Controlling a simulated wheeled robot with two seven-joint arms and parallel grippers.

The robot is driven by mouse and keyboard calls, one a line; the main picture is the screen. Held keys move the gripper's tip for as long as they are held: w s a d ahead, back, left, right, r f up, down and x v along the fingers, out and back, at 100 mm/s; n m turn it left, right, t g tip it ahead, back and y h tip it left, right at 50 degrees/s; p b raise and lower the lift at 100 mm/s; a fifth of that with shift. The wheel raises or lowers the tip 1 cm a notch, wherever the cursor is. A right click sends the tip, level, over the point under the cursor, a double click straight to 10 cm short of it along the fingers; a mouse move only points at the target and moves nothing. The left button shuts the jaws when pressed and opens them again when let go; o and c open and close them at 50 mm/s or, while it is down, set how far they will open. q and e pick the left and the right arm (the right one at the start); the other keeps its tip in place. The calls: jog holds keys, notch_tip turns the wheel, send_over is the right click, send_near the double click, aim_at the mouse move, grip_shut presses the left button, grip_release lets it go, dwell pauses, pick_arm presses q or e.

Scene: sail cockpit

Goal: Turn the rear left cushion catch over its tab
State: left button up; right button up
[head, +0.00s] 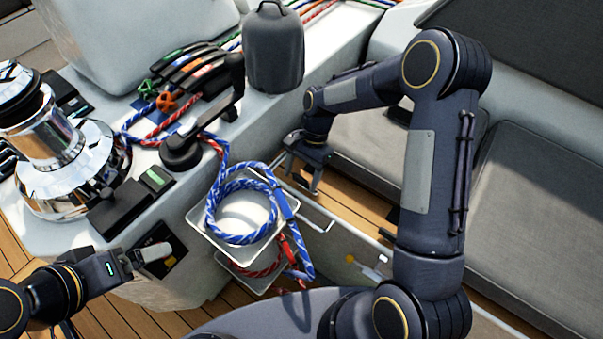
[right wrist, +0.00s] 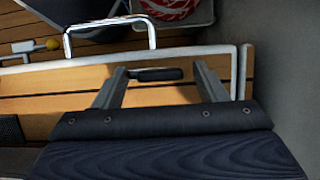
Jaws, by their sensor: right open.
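My right gripper (head: 302,178) is open and reaches down beside the near end of the seat in the head view. In the right wrist view its two fingers (right wrist: 158,88) stand apart, with a small black bar that looks like the cushion catch (right wrist: 155,74) showing between and beyond them. The bar lies crosswise by the pale seat edge; I cannot tell whether a finger touches it. The tab cannot be made out. Grey seat cushions (head: 540,200) lie at right, partly behind my right arm. My left gripper (head: 132,259) is at lower left by a switch panel; its jaws are unclear.
A metal tray (head: 203,244) with coiled blue rope (head: 213,205) hangs just left of my right gripper. A bent metal rail (head: 318,213) stands near it and shows in the wrist view (right wrist: 110,22). A yellow-knobbed lever (head: 350,259) is nearby. A winch (head: 65,165) stands at left.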

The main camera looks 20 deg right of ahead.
jog(key=c, duration=1)
